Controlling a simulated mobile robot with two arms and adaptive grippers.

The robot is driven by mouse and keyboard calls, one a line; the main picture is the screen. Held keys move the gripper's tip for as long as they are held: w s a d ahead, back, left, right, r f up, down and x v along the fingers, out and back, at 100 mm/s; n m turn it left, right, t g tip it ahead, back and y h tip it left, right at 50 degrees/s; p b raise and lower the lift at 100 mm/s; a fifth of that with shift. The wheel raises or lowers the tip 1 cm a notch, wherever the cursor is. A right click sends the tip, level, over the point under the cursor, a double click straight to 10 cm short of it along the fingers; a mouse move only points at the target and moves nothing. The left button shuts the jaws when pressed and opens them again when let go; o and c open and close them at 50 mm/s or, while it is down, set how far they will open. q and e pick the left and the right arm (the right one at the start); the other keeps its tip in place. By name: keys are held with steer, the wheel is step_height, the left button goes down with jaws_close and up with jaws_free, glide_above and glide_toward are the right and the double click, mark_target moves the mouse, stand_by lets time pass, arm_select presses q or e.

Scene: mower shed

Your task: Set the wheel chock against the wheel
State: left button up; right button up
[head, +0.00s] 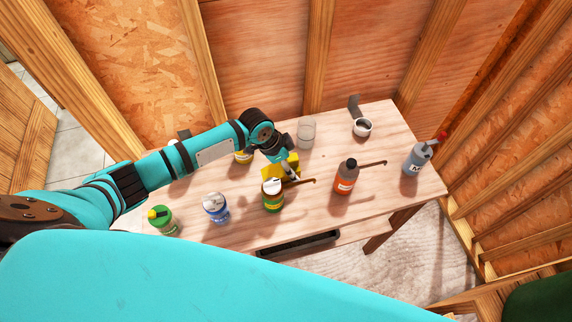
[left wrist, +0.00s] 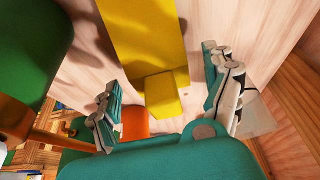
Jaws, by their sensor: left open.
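The yellow wheel chock (head: 292,161) lies on the wooden workbench (head: 320,215), partly hidden by my left gripper in the head view. In the left wrist view the chock (left wrist: 145,35) shows as a long yellow body with a smaller yellow block (left wrist: 166,96) at its near end. My left gripper (head: 287,170) is open over the chock. Its two fingers (left wrist: 162,85) stand apart on either side of the small block, with visible gaps. No wheel can be made out in either view. My right gripper is not in view.
A green-and-yellow can (head: 272,202) stands close in front of the gripper. A dark green shape (head: 542,300) shows lower right.

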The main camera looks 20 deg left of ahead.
arm_select(q)
steer(key=shift+w+d+f, duration=0.1)
steer(key=shift+d+f, duration=0.1)
steer(key=shift+f, duration=0.3)
steer(key=shift+w+f, duration=0.1)
steer(key=shift+f, duration=0.25)
steer(key=c, duration=1.5)
step_height(320, 180, up, 10)
steer(key=shift+f+b, duration=0.1)
steer(key=shift+b, duration=0.75)
steer(key=shift+s+a+r+n+t+y+b, duration=0.35)
steer(key=shift+s+a+r+n+y+b, duration=0.55)
steer(key=shift+r+n, duration=1.25)
steer(key=shift+s+a+r+n+t+y+b, duration=0.5)
steer(key=shift+s+r+n, duration=0.9)
steer(key=shift+r, duration=1.4)
steer(key=shift+s+a+r+n+t+y+b, duration=0.15)
steer(key=shift+s+a+r+n+y+b, duration=0.6)
steer(key=shift+r+n, duration=1.5)
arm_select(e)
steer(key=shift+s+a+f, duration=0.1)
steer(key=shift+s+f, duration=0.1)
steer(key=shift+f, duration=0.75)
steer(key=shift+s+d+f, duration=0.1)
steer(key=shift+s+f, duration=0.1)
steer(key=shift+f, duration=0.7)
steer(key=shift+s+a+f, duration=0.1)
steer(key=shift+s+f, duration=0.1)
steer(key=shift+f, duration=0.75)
